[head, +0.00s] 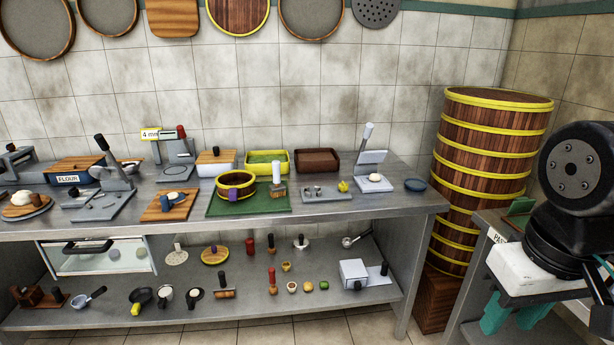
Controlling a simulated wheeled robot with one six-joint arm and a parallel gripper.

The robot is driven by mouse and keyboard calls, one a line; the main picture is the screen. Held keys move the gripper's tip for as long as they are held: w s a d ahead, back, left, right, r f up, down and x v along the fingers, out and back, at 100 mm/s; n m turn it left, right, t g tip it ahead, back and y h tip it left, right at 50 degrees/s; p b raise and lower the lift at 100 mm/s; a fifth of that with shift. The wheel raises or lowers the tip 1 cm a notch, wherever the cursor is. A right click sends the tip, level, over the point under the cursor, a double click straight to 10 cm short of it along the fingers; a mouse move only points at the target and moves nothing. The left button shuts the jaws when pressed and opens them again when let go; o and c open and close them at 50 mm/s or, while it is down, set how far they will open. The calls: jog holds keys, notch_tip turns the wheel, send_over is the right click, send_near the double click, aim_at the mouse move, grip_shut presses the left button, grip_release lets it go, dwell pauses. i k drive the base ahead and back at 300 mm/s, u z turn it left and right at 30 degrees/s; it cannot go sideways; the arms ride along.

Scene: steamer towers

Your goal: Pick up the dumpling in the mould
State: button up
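A small grey hinged press (372,158), likely the mould, stands open near the right end of the steel counter, its handle pointing up. A white dough piece (375,178) lies on its lower plate; whether it is a folded dumpling is too small to tell. My gripper (508,320) is at the lower right, in front of the side table and well away from the press. Its two teal fingers appear apart with nothing visible between them. Parts of the fingers are hidden by my wrist.
A tall stack of steamer rings (490,160) stands right of the counter (330,214), near my arm. A side table (465,285) is at the right. The lower shelf holds small tools.

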aim_at(374, 178)
jog(key=u, duration=0.3)
jog(key=i, duration=1.55)
jog(key=z, duration=0.75)
